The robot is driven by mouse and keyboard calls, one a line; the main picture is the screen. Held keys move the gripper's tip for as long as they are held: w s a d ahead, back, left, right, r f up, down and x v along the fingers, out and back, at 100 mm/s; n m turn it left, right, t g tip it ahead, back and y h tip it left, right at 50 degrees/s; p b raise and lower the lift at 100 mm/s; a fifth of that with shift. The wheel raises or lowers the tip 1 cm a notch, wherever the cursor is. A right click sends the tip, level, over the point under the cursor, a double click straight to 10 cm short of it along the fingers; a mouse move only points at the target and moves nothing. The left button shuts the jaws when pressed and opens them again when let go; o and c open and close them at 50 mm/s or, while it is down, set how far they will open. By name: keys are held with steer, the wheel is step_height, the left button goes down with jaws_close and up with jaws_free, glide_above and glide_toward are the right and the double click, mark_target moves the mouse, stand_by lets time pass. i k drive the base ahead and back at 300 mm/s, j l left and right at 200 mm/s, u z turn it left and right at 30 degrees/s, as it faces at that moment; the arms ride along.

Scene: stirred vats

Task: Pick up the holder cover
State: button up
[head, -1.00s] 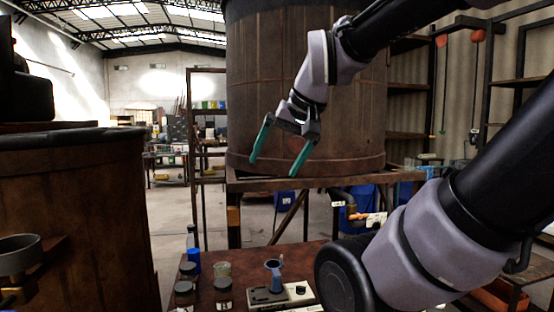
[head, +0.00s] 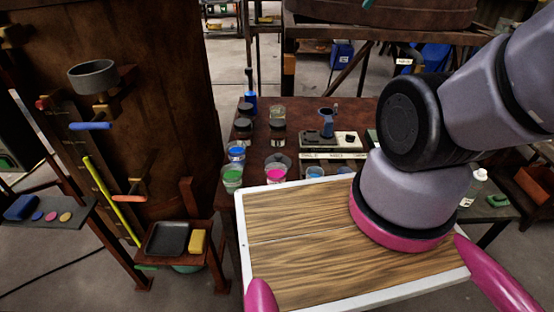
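I cannot pick out the holder cover for certain. A grey ring-shaped holder (head: 93,76) is fixed to the side of the brown vat at the left, and I cannot tell whether a cover sits in it. A blue-grey upright piece (head: 327,123) stands on a pale instrument block (head: 331,142) on the dark red table (head: 364,106). A dark grey round piece (head: 279,158) shows at the rim of a pink-filled cup (head: 275,173).
Dark-lidded jars (head: 243,128) and cups of coloured liquid (head: 232,177) crowd the table's left side. A stand (head: 172,239) with a black tray and yellow block is lower left. A side shelf (head: 46,211) holds a blue block and coloured discs.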

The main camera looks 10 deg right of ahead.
mark_target(278, 157)
steer(key=j+z, duration=0.45)
steer(key=k+j+z, duration=0.1)
steer(key=j+z, duration=0.2)
steer(key=z, duration=0.15)
